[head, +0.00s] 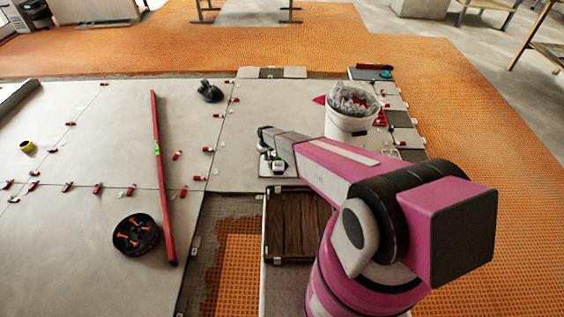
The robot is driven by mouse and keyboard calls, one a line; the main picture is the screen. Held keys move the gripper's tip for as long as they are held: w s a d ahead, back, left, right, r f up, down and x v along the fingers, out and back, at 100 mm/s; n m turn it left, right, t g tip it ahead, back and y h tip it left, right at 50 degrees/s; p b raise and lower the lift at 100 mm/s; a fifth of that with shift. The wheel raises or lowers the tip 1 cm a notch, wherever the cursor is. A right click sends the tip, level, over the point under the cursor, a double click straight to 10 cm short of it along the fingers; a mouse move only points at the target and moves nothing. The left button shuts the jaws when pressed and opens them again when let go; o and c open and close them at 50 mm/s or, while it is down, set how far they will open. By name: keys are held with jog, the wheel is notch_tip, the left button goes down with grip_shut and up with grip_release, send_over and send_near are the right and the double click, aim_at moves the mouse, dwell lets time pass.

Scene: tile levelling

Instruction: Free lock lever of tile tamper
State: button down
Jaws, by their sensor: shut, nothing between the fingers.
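My arm reaches to the left over the pale tiles, and my gripper (268,151) points down at its end, small and partly hidden by the wrist. It looks shut and empty. Right at it, low over the tile, is a small grey and white device (277,167) with a dark part, which may be the tile tamper. I cannot make out a lock lever or whether the fingers touch it. A black hand-sized tool (209,92) stands farther back to the left, apart from my gripper; its type is unclear.
A white bucket (347,126) holding grey stuff stands right of my gripper. A long red level (160,170) and a round black and orange item (136,235) lie left. Red clips line the tile joints. A dark wooden panel (297,225) lies in front.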

jog(key=shift+f, duration=1.3)
dwell(0.4)
jog(key=shift+r, duration=3.55)
